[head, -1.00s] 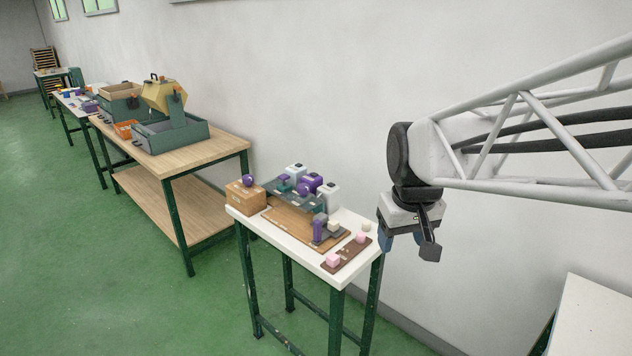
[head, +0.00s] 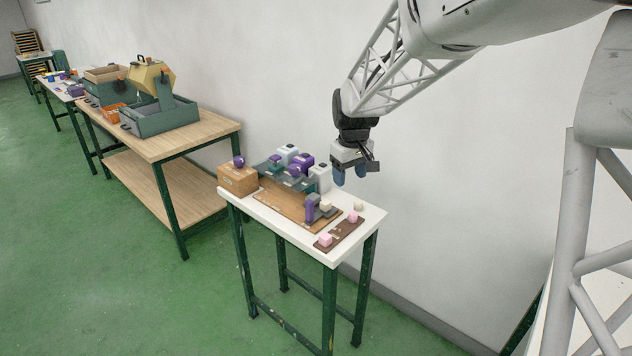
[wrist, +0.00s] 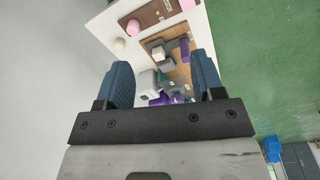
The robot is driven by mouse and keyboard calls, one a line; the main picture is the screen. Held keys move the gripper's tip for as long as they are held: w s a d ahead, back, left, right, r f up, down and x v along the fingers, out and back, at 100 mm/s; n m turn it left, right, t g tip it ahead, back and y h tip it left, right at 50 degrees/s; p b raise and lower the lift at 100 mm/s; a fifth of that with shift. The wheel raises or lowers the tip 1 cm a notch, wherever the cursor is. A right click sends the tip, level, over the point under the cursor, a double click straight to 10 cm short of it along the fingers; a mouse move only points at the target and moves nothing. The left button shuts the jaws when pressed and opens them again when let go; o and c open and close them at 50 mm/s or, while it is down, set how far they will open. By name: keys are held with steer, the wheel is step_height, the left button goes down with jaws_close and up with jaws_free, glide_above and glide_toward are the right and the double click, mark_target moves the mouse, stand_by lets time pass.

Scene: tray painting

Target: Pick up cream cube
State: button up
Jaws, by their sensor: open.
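A small cream cube (head: 326,206) sits on a grey block beside a purple upright piece on the brown board; in the wrist view it shows as a pale cube (wrist: 158,54) between my fingers' lines. A second small cream piece (head: 359,206) lies on the bare white table top near the right corner; it looks rounded in the wrist view (wrist: 119,44). My gripper (head: 350,178) is open and empty, pointing down above the back right of the table, apart from both pieces.
Two pink pieces (head: 325,240) stand on a dark brown strip (head: 340,234) at the front. White and purple containers (head: 319,177) and a cardboard box (head: 238,181) stand at the back and left of the white table (head: 285,228). The wall is close behind.

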mark_target(326, 202)
steer(key=w+a+f+n, duration=0.1)
steer(key=w+f, duration=0.3)
steer(key=w, duration=0.1)
steer(key=w+a+f+n, duration=0.1)
steer(key=w+f, duration=0.4)
steer(key=w, duration=0.1)
steer(key=w+a+f, duration=0.2)
steer(key=w+f, duration=0.2)
steer(key=w, duration=0.1)
steer(key=shift+w+a+f+n+g, duration=0.1)
steer(key=shift+w+f+n+g, duration=0.05)
steer(key=shift+w+n+g, duration=0.2)
steer(key=shift+s, duration=0.1)
steer(key=shift+f, duration=1.3)
steer(key=shift+f, duration=2.6)
steer(key=shift+c, duration=0.2)
steer(key=c, duration=1)
